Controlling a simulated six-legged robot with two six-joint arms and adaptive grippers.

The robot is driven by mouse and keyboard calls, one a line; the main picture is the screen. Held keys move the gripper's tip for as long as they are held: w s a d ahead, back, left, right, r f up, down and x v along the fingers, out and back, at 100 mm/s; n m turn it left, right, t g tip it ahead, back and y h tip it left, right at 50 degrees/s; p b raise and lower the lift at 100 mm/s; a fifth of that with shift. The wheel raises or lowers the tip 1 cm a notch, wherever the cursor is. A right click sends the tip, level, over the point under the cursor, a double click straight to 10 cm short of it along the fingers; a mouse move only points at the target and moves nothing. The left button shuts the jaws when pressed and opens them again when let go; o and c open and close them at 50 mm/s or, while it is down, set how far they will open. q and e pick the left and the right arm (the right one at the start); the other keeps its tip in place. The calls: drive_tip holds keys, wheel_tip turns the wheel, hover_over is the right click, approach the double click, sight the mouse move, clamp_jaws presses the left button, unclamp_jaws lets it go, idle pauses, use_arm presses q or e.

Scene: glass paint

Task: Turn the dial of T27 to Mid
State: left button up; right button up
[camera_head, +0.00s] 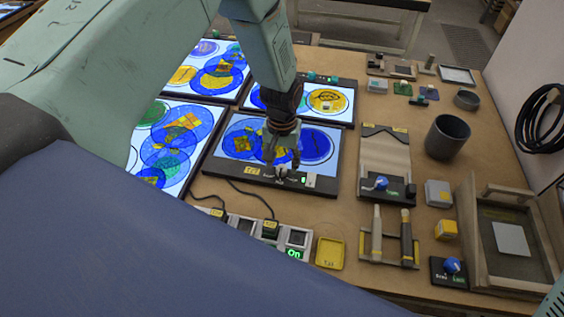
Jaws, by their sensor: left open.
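My left gripper (282,165) points down over the front part of a lit light panel (250,176). Its fingers are apart, close above the panel's dark front edge. They partly hide the controls there, and I cannot tell whether they touch anything. Beside the fingers are a small green indicator and a pale switch (310,181). One blue dial (381,183) sits on a board right of this panel. Another blue dial (453,265) sits on a black box at the lower right. No label reads clearly as T27, and the dial settings cannot be read. My right gripper is not visible.
More lit panels with blue and yellow circles stand behind and left. A socket strip (240,223) with cables and a yellow tray (329,253) lie in front. A dark grey cup (447,137), a tool rack (388,262) and a wooden frame (470,225) stand right.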

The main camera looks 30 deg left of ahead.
sight(282, 167)
use_arm(q)
wheel_tip(282, 167, up, 11)
idle(0.3)
idle(0.5)
